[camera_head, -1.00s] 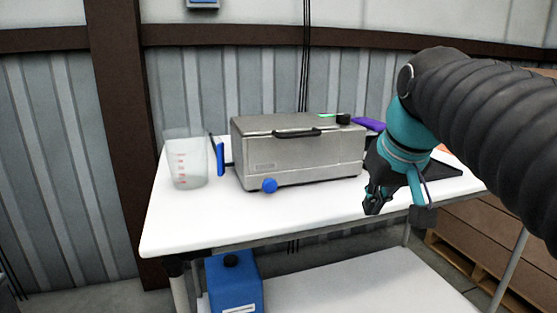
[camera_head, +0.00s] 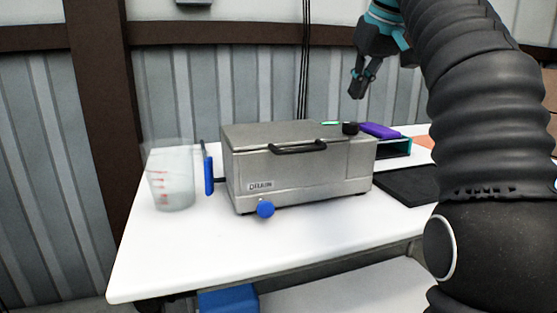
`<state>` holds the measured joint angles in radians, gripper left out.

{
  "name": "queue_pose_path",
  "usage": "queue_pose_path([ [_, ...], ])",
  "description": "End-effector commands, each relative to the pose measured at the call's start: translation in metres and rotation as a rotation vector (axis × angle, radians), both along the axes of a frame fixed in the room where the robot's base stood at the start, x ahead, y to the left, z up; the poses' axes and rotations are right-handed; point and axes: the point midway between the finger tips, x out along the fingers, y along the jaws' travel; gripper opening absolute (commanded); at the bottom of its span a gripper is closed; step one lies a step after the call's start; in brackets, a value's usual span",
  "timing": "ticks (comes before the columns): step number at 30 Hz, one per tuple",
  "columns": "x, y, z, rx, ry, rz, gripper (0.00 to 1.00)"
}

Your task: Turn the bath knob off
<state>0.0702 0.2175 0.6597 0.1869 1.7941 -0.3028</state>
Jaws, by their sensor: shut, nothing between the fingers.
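The bath is a grey metal box (camera_head: 300,182) with a black lid handle, standing on the white table. A black knob (camera_head: 350,128) sits on its top at the right rear, beside a small green-lit display (camera_head: 330,123). A blue round knob or valve (camera_head: 265,209) is low on its front. My gripper (camera_head: 357,88) is above the black knob, fingers pointing down, shut and empty. A clear gap separates the fingertips from the knob in this view. The knob's setting is too small to read.
A clear measuring beaker (camera_head: 172,182) and a blue-handled item (camera_head: 208,172) stand left of the bath. A purple object (camera_head: 380,130) lies on a teal-edged holder behind right, near a black mat (camera_head: 408,184). The front of the white table (camera_head: 190,255) is clear.

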Motion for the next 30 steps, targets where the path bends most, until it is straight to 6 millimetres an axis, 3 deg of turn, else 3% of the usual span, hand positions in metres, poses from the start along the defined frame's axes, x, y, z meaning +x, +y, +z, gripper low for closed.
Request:
queue_pose_path([
  [8, -0.002, 0.0, -0.018, 0.0, 0.001, -0.001, 0.0],
  [18, -0.001, -0.002, -0.06, 0.0, -0.002, -0.004, 0.0],
  [30, -0.001, -0.002, -0.068, 0.0, -0.001, -0.004, 0.0],
])
